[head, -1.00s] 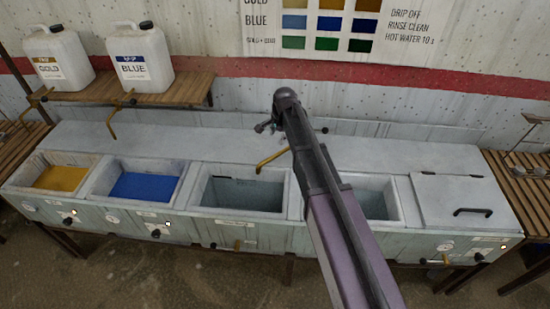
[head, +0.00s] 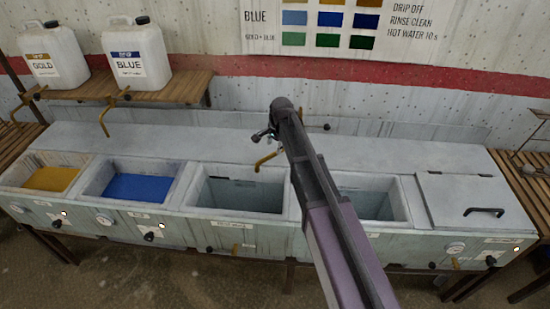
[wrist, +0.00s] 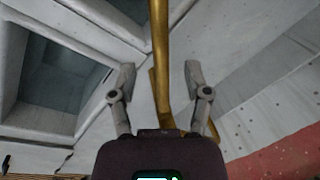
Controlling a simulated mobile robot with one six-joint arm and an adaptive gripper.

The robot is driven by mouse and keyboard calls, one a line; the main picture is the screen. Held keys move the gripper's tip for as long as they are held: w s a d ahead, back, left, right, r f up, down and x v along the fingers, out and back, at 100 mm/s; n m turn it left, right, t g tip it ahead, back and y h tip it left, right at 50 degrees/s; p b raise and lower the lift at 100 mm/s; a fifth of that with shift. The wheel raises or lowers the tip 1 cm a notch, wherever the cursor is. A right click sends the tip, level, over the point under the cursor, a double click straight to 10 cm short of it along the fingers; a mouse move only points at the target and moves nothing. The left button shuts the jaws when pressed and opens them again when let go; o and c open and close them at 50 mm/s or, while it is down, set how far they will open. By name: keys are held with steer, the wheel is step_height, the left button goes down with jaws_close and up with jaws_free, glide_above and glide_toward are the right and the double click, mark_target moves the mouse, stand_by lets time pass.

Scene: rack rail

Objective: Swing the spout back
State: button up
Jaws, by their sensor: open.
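A brass spout (head: 268,158) hangs from the wall behind the rinse tanks, over the back rim of the empty middle tank, in the head view. In the wrist view the brass spout (wrist: 160,60) runs lengthwise between my two fingers, and a second length of brass shows behind it. My gripper (head: 260,136) is beside the spout in the head view, its fingers small and dark. In the wrist view my gripper (wrist: 160,73) is open, with one finger on each side of the brass. I see gaps on both sides. My arm hides the spout's upper right part.
Other brass spouts hang above the blue tank (head: 105,118) and at far left. A lidded tank (head: 470,190) is at right. The gold canister (head: 52,56) and blue canister (head: 137,57) stand on a wooden shelf. The counter behind the tanks is clear.

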mark_target(273, 154)
steer(key=shift+w+a+f+b, duration=0.15)
steer(key=shift+f+b, duration=0.85)
steer(key=shift+f, duration=0.15)
steer(key=shift+w+a+f+b, duration=0.15)
steer(key=shift+f+b, duration=0.8)
steer(key=shift+f, duration=0.15)
steer(key=shift+c, duration=0.2)
